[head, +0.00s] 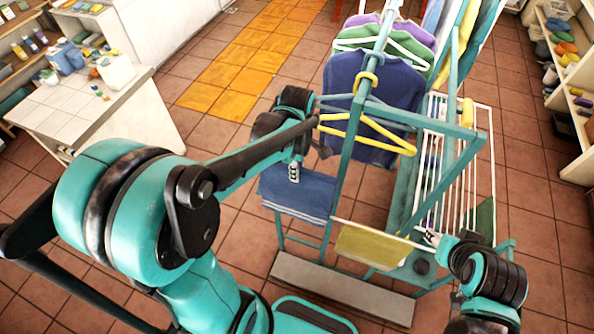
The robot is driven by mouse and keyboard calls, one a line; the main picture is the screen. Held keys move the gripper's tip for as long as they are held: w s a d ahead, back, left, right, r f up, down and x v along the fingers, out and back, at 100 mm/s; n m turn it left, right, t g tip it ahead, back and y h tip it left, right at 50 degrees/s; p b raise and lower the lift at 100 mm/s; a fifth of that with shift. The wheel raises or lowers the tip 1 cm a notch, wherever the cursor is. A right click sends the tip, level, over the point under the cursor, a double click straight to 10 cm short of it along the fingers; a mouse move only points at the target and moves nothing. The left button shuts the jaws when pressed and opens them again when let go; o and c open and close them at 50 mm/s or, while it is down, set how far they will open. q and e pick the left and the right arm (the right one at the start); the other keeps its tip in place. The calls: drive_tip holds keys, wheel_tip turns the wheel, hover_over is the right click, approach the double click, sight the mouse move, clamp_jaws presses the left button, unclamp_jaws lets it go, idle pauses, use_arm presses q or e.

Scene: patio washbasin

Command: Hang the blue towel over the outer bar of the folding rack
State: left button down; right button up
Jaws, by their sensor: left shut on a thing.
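The blue towel (290,200), with pale stripes along its lower edge, hangs from my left gripper (294,172), which is shut on its upper part. It hangs to the left of the folding rack (457,150), whose white bars show at the right. A white bar (338,220) at the rack's near side carries an olive-yellow towel (368,246). The blue towel appears apart from this bar. My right gripper (430,237) is at the bar's right end, by the olive towel; its fingers are too small to tell whether they are open.
A teal frame (348,170) with hanging clothes stands between the blue towel and the white rack bars. A yellow hanger (368,136) sticks out near my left gripper. A grey-brown board (340,288) lies below. A white tiled counter (75,105) is at the left; tiled floor is open beyond it.

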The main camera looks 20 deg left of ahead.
use_arm(q)
wheel_tip(320, 180, up, 7)
drive_tip(key=p, duration=0.5)
drive_tip(key=shift+r, duration=0.2)
drive_tip(key=s+d+p, duration=0.1)
drive_tip(key=s+p, duration=0.5)
drive_tip(key=s, duration=1.1)
drive_tip(key=shift+r, duration=0.45)
